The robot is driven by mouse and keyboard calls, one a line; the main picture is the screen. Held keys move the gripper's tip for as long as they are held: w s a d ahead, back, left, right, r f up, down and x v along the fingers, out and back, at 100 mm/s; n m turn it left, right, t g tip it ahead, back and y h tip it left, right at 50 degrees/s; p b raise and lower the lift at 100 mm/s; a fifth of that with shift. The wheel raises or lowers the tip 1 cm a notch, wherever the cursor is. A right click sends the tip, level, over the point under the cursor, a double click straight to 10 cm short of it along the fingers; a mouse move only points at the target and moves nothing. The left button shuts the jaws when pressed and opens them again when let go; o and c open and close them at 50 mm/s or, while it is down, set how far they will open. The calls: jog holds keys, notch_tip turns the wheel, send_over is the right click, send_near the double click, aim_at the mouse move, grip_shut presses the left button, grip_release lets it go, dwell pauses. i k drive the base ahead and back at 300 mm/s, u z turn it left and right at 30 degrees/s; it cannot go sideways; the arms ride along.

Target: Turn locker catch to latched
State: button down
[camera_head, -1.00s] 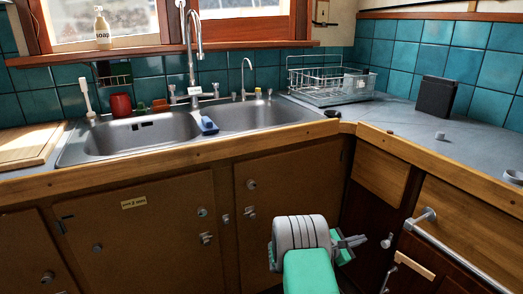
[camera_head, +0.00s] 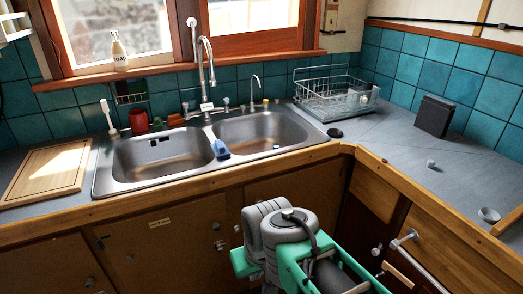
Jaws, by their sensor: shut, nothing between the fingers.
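Brown locker doors (camera_head: 165,255) line the front below the sink, with a small label (camera_head: 159,223) on the left one. A small metal catch (camera_head: 220,246) sits near that door's right edge, below a round knob (camera_head: 216,226). It is too small to tell whether it is latched. Another small metal fitting (camera_head: 237,229) is just to its right, partly beside my arm. My grey and green arm covers the lower middle and much of the right door. My gripper's fingers are hidden behind the arm or below the frame.
The wooden counter edge (camera_head: 130,206) runs above the doors and turns at the corner. A double sink (camera_head: 165,160), cutting board (camera_head: 45,172) and dish rack (camera_head: 325,95) are on top. Drawers with a metal bar handle (camera_head: 404,239) stand at right, close to my arm.

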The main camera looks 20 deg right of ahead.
aim_at(375, 252)
jog(key=z, duration=1.3)
jog(key=k, duration=0.55)
jog(key=u, duration=1.1)
jog(key=i, duration=1.2)
jog(key=z, duration=0.5)
